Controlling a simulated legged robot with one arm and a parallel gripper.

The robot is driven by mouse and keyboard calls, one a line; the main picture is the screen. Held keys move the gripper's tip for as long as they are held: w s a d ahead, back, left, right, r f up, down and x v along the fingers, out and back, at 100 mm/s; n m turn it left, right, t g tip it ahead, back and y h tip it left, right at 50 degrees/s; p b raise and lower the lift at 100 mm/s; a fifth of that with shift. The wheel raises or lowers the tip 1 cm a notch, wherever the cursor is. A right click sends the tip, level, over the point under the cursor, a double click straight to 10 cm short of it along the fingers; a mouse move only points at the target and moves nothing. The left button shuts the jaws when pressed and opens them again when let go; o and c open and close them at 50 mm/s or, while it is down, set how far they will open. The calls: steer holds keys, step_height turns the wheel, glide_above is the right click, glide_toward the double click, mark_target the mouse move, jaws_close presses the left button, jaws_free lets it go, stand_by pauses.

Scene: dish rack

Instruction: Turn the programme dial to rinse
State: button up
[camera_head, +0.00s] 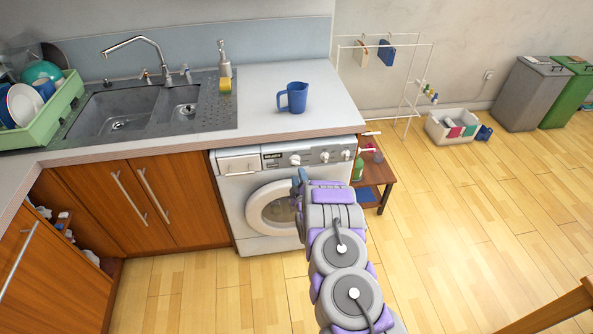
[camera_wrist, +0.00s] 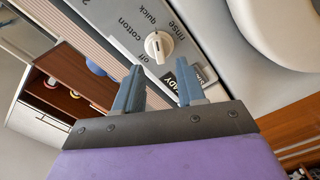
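The washing machine (camera_head: 269,202) stands under the counter, with a control panel along its top. Its programme dial (camera_head: 295,160) is the white knob beside the dark display, just above my gripper. In the wrist view the dial (camera_wrist: 159,46) is ringed by the labels off, cotton, quick and rinse, seen rotated. I cannot tell surely which label its pointer faces. My gripper (camera_wrist: 159,67) is open and empty. Its two blue fingers are apart, with the dial in line with the gap beyond the tips, and no contact shows. In the head view my gripper (camera_head: 299,180) is in front of the machine.
More white knobs (camera_head: 324,157) sit right of the dial. The round door (camera_head: 270,210) is below the panel, partly behind my gripper. The counter (camera_head: 310,85) above holds a blue mug (camera_head: 293,97). A small wooden shelf (camera_head: 374,176) stands right of the machine; the floor in front is clear.

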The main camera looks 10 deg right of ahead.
mark_target(296, 164)
steer(key=shift+w+b, duration=0.75)
steer(key=shift+w, duration=2.15)
steer(key=shift+c, duration=0.4)
jaws_close()
